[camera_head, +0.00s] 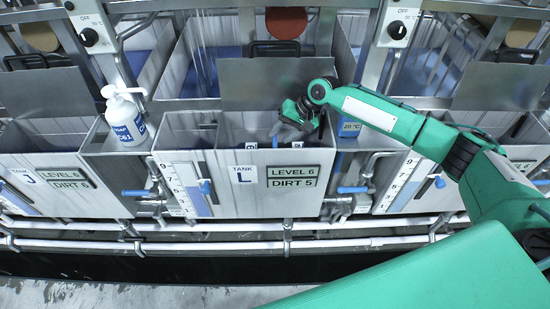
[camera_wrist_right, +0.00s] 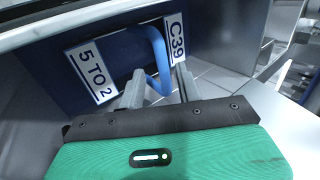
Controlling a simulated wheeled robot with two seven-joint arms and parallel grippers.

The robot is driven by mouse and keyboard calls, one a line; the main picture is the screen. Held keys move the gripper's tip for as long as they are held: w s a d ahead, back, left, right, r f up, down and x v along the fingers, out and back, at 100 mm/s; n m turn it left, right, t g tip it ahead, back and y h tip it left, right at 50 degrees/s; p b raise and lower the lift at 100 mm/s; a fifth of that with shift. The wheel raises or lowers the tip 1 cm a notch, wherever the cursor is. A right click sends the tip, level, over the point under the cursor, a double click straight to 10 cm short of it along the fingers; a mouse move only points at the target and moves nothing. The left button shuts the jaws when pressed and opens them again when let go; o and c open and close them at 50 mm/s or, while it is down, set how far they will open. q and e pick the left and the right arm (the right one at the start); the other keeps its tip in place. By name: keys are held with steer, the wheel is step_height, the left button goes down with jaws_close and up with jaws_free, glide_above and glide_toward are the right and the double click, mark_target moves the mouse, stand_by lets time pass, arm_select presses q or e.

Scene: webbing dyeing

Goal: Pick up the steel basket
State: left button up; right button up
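My right arm reaches over tank L (camera_head: 240,198), and my right gripper (camera_head: 302,118) is low at the right part of its opening. In the right wrist view, the two fingers of the right gripper (camera_wrist_right: 160,88) stand apart. A blue bent handle (camera_wrist_right: 158,50) passes between them, with gaps visible at the sides. The handle is in front of a dark blue panel (camera_wrist_right: 110,52) with labels reading "5 TO 2" and "C39". I cannot tell how much of the steel basket shows; its body is not clearly seen. My left gripper is not in view.
A white pump bottle (camera_head: 124,122) stands on the ledge left of tank L. A raised steel lid (camera_head: 265,85) stands behind the opening. Blue-handled valves (camera_head: 352,189) and white pipes (camera_head: 240,228) run along the front. Grey tank walls are close to the gripper.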

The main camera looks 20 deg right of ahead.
mark_target(276, 137)
steer(key=x, duration=0.3)
steer(key=shift+w+a+f+p, duration=0.2)
steer(key=shift+w+a+p, duration=0.1)
steer(key=shift+p, duration=0.1)
jaws_close()
steer(key=shift+r, duration=0.1)
stand_by(1.0)
